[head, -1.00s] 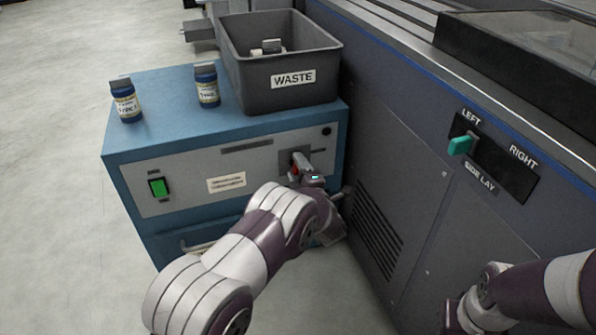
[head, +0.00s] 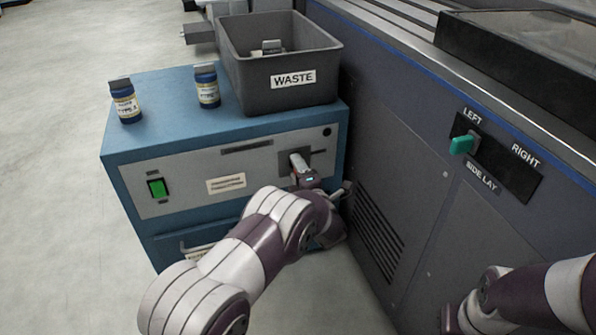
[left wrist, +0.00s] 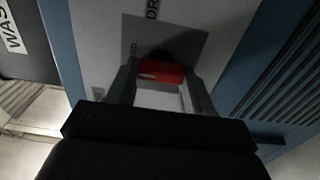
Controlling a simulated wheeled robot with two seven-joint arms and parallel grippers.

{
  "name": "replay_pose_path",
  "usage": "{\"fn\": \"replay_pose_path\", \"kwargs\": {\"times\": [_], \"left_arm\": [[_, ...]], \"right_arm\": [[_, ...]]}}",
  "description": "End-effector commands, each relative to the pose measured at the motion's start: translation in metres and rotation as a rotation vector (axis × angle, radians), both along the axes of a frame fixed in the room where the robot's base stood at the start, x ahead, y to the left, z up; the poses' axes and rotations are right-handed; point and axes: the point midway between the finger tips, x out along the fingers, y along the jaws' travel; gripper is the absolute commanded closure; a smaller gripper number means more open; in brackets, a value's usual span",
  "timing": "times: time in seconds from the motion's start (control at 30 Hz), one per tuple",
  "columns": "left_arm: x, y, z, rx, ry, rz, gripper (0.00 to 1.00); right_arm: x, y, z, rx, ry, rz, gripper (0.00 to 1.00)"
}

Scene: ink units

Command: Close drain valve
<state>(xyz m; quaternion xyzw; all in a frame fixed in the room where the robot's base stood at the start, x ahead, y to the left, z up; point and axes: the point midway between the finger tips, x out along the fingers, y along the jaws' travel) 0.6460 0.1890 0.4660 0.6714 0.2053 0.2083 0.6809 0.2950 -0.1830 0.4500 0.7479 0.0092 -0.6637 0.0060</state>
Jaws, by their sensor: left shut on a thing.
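The drain valve's red handle (left wrist: 161,72) shows between my left gripper's fingers in the left wrist view. My left gripper (left wrist: 161,85) is shut on the red handle. My right arm shows at the lower right of the head view, but its fingers are not visible.
A grey WASTE bin (head: 270,98) and two labelled bottles (head: 125,103), (head: 207,88) stand on the blue cabinet. A green switch (head: 158,188) is on its panel. A grey machine with a teal side lay lever (head: 463,145) stands close on the right. Floor at left is clear.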

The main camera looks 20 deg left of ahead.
Motion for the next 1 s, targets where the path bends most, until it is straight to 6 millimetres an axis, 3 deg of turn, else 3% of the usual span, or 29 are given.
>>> {"fn": "replay_pose_path", "kwargs": {"times": [0.03, 0.07, 0.1, 0.13, 0.47, 0.77, 1.0], "left_arm": [[0.002, 0.002, 0.006, -0.004, -0.014, 0.004, 0.79], [0.002, 0.002, 0.006, -0.004, -0.014, 0.004, 0.39], [0.002, 0.002, 0.006, -0.004, -0.014, 0.004, 0.26], [0.002, 0.002, 0.006, -0.003, -0.014, 0.003, 0.23], [-0.004, -0.003, 0.004, -0.001, -0.003, 0.001, 0.23], [-0.065, -0.045, 0.010, 0.001, -0.003, -0.003, 0.23], [-0.099, -0.068, 0.005, -0.001, -0.007, 0.001, 0.23]], "right_arm": [[0.000, 0.000, 0.000, 0.000, 0.000, 0.000, 1.00], [0.000, 0.000, 0.000, 0.000, 0.000, 0.000, 1.00], [0.000, 0.000, 0.000, 0.000, 0.000, 0.000, 1.00], [0.000, 0.000, 0.000, 0.000, 0.000, 0.000, 1.00], [0.000, 0.000, 0.006, 0.000, 0.000, 0.000, 1.00], [0.000, 0.000, 0.049, 0.000, 0.000, 0.000, 1.00], [0.000, 0.000, 0.062, 0.000, 0.000, 0.000, 1.00]]}}
